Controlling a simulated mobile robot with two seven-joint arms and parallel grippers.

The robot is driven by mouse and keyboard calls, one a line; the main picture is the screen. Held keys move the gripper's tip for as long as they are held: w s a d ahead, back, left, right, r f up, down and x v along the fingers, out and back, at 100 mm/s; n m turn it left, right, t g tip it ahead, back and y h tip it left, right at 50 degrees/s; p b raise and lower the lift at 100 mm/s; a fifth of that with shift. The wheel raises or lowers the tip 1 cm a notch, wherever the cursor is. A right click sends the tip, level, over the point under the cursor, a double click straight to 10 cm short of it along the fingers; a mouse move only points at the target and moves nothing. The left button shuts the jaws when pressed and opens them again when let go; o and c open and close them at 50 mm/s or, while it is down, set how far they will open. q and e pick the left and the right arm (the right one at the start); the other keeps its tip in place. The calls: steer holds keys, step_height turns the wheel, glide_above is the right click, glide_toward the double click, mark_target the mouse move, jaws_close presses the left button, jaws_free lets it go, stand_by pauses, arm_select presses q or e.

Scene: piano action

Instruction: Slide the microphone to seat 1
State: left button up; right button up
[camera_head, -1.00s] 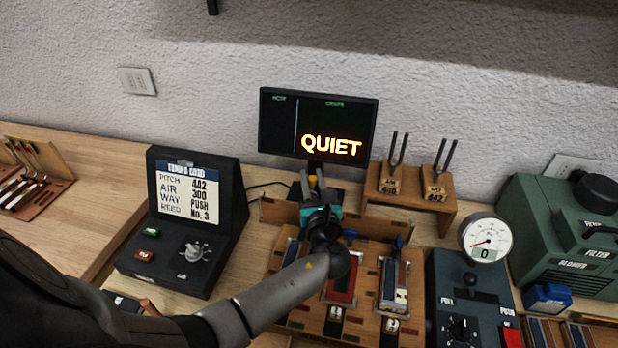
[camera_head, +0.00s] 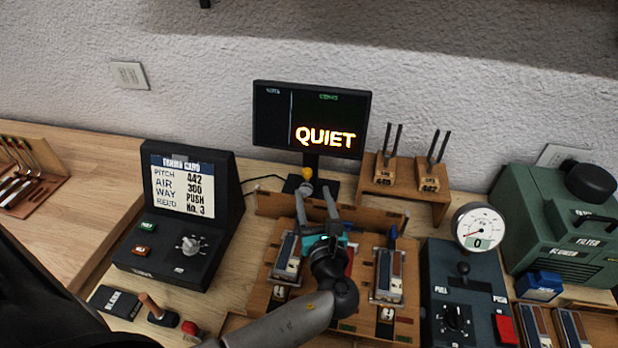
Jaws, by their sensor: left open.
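A small yellow-topped piece (camera_head: 307,173), which looks like the microphone, stands at the back of the wooden reed board, in front of the monitor; its lower part is partly hidden. My left gripper (camera_head: 316,198) is open, with its fingers pointing toward the back of the board, just in front of the yellow piece. I cannot tell whether they touch. The wooden board (camera_head: 410,262) holds a left reed block (camera_head: 287,258) and a right one (camera_head: 389,275); the middle one is mostly hidden by my left gripper and wrist. Seat numbers are too small to read surely. My right gripper is not in view.
A monitor (camera_head: 311,125) reading QUIET stands behind. A tuning card console (camera_head: 184,225) is left, a fork stand (camera_head: 405,197) with tuning forks back right, a gauge (camera_head: 480,228) and control box (camera_head: 465,295) right. A green blower (camera_head: 560,235) is far right.

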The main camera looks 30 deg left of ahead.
arm_select(q)
steer(key=v, duration=0.6)
steer(key=shift+s+d, duration=0.25)
steer(key=shift+s, duration=0.05)
